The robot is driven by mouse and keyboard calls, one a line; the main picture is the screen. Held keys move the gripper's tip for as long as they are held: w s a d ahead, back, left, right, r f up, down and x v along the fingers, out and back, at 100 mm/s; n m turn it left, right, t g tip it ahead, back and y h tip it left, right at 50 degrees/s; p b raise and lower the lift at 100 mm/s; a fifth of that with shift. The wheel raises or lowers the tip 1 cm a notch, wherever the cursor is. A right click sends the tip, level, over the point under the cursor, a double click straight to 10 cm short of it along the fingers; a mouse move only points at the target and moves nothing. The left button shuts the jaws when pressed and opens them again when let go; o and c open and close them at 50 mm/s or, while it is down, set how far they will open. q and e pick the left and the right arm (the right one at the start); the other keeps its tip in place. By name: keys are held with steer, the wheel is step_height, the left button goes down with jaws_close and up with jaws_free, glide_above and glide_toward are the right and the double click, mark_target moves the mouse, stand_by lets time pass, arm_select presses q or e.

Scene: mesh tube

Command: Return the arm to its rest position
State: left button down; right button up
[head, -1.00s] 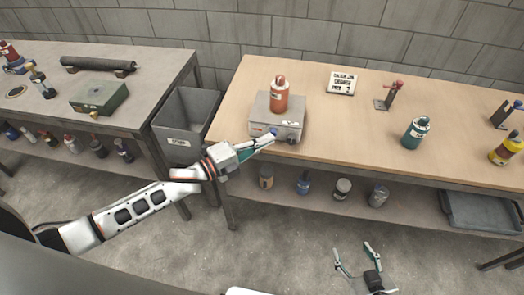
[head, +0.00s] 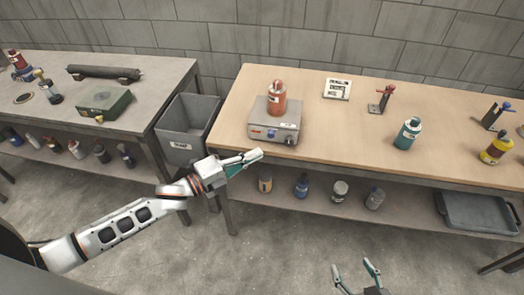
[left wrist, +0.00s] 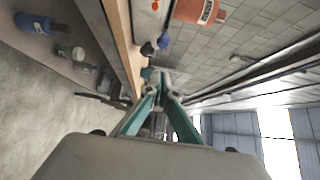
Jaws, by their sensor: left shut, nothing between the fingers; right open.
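My left gripper (head: 247,161) is shut and empty in the head view, in front of the wooden table's near edge and below the grey hotplate. Its shut fingers also show in the left wrist view (left wrist: 160,90). My left arm reaches in from the lower left. My right gripper (head: 355,275) is at the bottom of the head view, open and empty, over the floor and partly cut off by the frame.
An orange bottle (head: 277,99) stands on the hotplate (head: 263,133) on the wooden table (head: 330,130). A teal bottle (head: 407,134) and a yellow bottle (head: 495,149) stand further right. A grey bin (head: 181,150) stands between the tables. Several small bottles sit on the lower shelf.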

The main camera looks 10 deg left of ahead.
arm_select(q)
steer(key=v, duration=0.7)
steer(key=shift+a+b, duration=0.2)
steer(key=shift+b, duration=0.15)
steer(key=s+a+f+n+g+y, duration=0.1)
steer(key=s+f+n+y, duration=0.4)
steer(key=s+f+n, duration=0.2)
steer(key=s+a+f+n+g+y, duration=0.1)
steer(key=s+f+n+y, duration=0.4)
steer(key=s+f+n, duration=0.3)
step_height(320, 180, down, 4)
steer(key=n, duration=0.7)
steer(key=shift+s+a+n, duration=0.2)
steer(key=shift+n, duration=0.2)
